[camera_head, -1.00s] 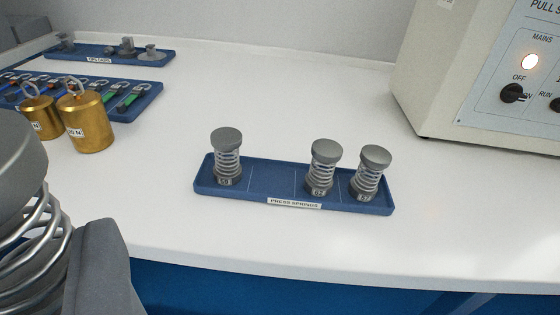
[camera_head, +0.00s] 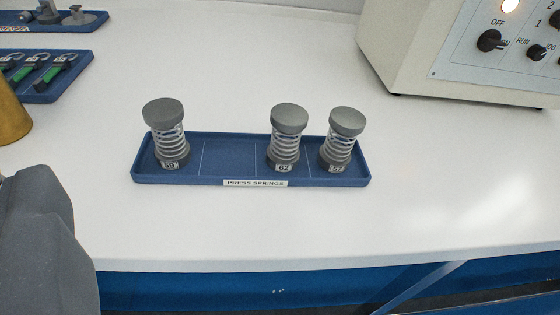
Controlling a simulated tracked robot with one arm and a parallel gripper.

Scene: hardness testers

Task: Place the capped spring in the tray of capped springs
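The blue tray labelled PRESS SPRINGS (camera_head: 228,158) lies on the white bench, slightly left of centre. Three grey capped springs stand upright in it: one at the left end (camera_head: 167,133), one right of centre (camera_head: 287,135) and one at the right end (camera_head: 342,138). The compartment between the left and right-of-centre springs is empty. One grey finger of my gripper (camera_head: 40,245) shows at the lower left, close to the camera and apart from the tray. The capped spring held beside it a second ago is now outside the picture; the other finger is also unseen.
A brass weight (camera_head: 10,115) is cut off at the left edge. Behind it are a blue tray of small clips (camera_head: 50,93) and another blue tray (camera_head: 85,24). A beige machine with knobs (camera_head: 400,55) stands at the back right. The bench between is clear.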

